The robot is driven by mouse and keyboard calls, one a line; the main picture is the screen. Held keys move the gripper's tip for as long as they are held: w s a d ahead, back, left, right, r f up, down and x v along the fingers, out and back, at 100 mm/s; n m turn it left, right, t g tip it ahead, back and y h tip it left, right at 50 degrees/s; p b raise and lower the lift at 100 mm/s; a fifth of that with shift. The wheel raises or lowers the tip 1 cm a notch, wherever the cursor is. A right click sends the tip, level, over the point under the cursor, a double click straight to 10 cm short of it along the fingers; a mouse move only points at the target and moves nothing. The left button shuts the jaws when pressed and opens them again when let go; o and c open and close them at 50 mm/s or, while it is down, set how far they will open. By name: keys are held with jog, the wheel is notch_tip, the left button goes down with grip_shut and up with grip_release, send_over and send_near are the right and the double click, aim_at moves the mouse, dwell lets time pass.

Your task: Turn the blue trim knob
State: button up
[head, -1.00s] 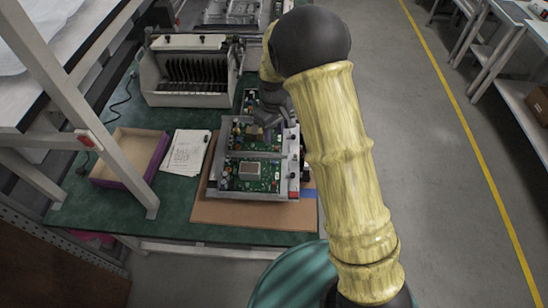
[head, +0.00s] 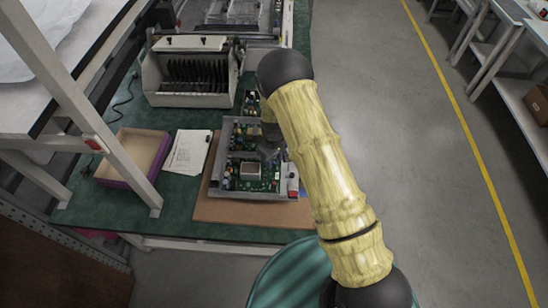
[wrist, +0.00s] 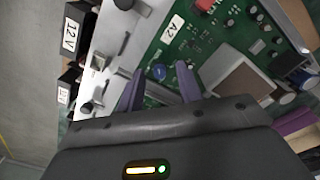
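The blue trim knob (wrist: 159,71) is a small round blue part on a green circuit board (wrist: 158,50) in the wrist view. My gripper (wrist: 160,69) has two purple fingers spread apart, one on each side of the knob in the picture. The fingers look empty; whether they touch the board or how high they are above it I cannot tell. In the head view my gripper (head: 268,150) is over the right side of the metal chassis (head: 224,140) with the boards, partly hidden by my arm. The knob is too small to make out there.
The chassis sits on a brown board (head: 250,212) on the green table. A purple-edged box (head: 108,180), papers (head: 188,152) and a card rack (head: 185,97) are to the left and behind. In the wrist view, large components flank the right finger, and black 12V-labelled parts (wrist: 72,35) stand left.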

jog(key=shift+f, duration=0.1)
grip_shut()
jog(key=shift+m+b, duration=0.3)
jog(key=shift+m, duration=0.1)
jog(key=m+b, duration=0.1)
jog(key=m, duration=0.2)
jog(key=shift+f+b, duration=0.1)
jog(key=shift+b, duration=0.2)
jog(key=m+b, duration=0.1)
jog(key=m, duration=0.8)
jog(key=shift+m, duration=2.5)
